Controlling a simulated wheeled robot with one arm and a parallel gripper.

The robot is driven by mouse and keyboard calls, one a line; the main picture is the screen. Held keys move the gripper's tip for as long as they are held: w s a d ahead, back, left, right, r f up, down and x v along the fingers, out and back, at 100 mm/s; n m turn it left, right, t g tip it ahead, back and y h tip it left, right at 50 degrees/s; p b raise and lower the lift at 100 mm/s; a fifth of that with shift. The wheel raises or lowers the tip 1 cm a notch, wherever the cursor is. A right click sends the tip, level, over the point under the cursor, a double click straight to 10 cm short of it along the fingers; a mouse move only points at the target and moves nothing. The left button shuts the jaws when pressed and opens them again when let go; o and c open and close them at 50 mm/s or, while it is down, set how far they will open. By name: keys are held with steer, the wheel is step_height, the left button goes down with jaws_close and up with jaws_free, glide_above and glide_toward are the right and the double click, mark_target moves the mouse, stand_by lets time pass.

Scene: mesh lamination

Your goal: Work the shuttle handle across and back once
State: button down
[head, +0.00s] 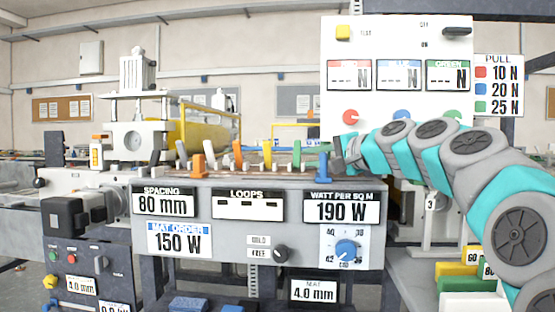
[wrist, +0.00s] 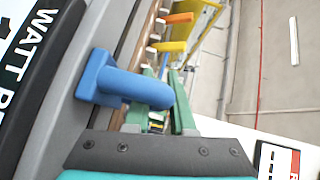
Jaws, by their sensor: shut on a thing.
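My gripper (wrist: 161,85) is at the right end of the loom-like machine's top, with its green fingers close together. The blue peg (head: 323,167) stands on a block at the machine's front right edge. In the wrist view the blue peg (wrist: 135,88) crosses in front of the fingers. In the head view my gripper (head: 345,153) is just right of and behind this peg.
An orange peg (head: 198,167) stands at the left end, with several coloured pegs (head: 267,154) in a row between. The front panel (head: 290,235) carries labels and a blue dial (head: 346,250). A white board (head: 395,50) with readouts rises behind my arm.

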steer(key=d, duration=0.8)
steer(key=shift+s+d+f+p, duration=0.1)
steer(key=shift+s+d+p, duration=0.05)
steer(key=shift+d+p, duration=0.2)
steer(key=c, duration=0.8)
jaws_free()
steer(key=shift+d, duration=0.15)
steer(key=shift+o, duration=0.2)
steer(key=shift+s, duration=0.1)
steer(key=v, duration=0.7)
steer(key=shift+s+d+b, duration=0.2)
steer(key=shift+d+b, duration=0.05)
steer(key=shift+b, duration=0.15)
